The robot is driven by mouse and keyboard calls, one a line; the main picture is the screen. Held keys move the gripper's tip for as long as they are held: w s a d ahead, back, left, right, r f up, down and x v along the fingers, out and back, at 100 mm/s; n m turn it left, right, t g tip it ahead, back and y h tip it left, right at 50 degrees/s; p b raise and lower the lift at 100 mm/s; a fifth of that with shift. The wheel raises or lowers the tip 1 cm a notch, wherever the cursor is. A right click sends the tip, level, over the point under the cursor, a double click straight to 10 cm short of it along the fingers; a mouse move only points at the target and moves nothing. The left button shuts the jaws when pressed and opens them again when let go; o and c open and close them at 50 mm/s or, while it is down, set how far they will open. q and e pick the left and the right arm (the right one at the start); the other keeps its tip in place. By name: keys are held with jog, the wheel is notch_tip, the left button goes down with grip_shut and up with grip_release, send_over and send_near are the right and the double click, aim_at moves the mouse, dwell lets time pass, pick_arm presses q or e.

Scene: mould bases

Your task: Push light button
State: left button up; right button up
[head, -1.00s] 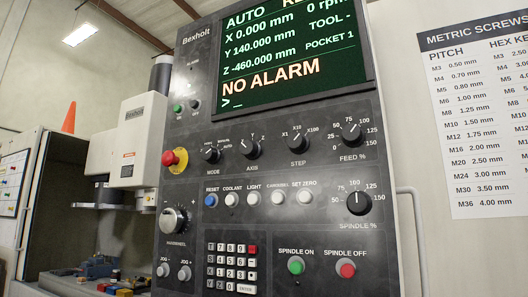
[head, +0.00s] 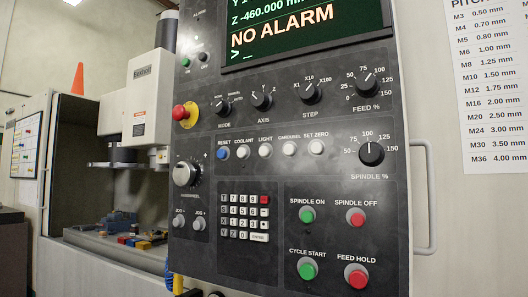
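The light button (head: 265,150) is a round white button under the label LIGHT, in the row across the middle of the control panel (head: 234,270). The white COOLANT button (head: 243,152) is just left of it and the white CAROUSEL button (head: 289,148) just right. The blue RESET button (head: 223,154) is at the row's left end and the white SET ZERO button (head: 316,147) at its right end. Neither of my grippers shows in the head view.
A red emergency stop (head: 182,113) on yellow sits at the panel's left edge. Dials are above the row; a keypad (head: 245,216) and green and red buttons are below. A grey handle (head: 430,200) runs along the panel's right side. The milling machine (head: 140,105) stands at left.

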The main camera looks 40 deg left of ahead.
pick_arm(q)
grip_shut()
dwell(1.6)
